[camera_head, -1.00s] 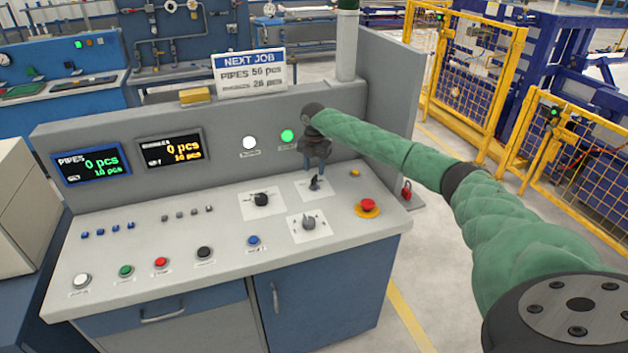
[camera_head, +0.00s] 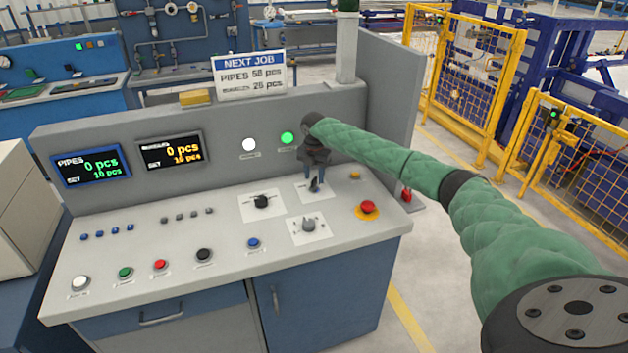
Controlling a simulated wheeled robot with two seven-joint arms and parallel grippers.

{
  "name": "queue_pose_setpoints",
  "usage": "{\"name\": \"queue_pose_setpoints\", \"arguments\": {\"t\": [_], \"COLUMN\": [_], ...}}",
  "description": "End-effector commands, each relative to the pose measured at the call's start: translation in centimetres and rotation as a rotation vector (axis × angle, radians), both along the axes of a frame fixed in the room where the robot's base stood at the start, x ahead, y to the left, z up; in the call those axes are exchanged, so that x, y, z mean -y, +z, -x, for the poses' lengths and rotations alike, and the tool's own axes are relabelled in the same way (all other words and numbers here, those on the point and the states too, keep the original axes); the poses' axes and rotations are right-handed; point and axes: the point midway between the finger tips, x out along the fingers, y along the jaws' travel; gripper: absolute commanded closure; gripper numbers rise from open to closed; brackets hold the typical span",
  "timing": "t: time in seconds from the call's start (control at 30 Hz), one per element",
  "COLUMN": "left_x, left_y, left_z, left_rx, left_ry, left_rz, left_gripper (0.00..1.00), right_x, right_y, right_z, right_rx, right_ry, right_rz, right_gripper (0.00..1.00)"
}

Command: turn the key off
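The dark key (camera_head: 314,186) stands in its switch on a white label plate (camera_head: 326,193) at the back right of the grey console top. My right gripper (camera_head: 314,179) points down right over the key, with its two blue-tipped fingers apart, one to each side of the key's top. The fingers look open; I cannot tell whether they touch the key. The green-sleeved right arm comes in from the right. My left gripper is out of view.
Near the key are a black rotary knob (camera_head: 261,201), a grey selector knob (camera_head: 308,225) and a red emergency button (camera_head: 367,207). The console's upright panel (camera_head: 220,145) rises close behind. A green lamp (camera_head: 288,138) and a white lamp (camera_head: 249,144) are bright.

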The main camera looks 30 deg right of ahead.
Motion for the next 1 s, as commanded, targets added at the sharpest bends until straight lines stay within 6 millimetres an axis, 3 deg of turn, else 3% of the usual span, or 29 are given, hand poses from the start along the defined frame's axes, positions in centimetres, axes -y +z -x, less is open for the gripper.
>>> {"name": "queue_pose_setpoints", "arguments": {"t": [0.7,1.0], "left_x": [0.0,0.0], "left_y": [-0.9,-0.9], "left_z": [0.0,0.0], "left_rx": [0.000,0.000], "left_ry": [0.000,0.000], "left_rz": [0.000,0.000], "left_gripper": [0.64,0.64], "right_x": [0.0,0.0], "right_y": [-3.4,-3.5], "right_z": [0.0,0.0], "right_rx": [0.001,0.001], "right_ry": [0.000,0.000], "right_rz": [0.001,0.000], "right_gripper": [0.60,0.60]}}
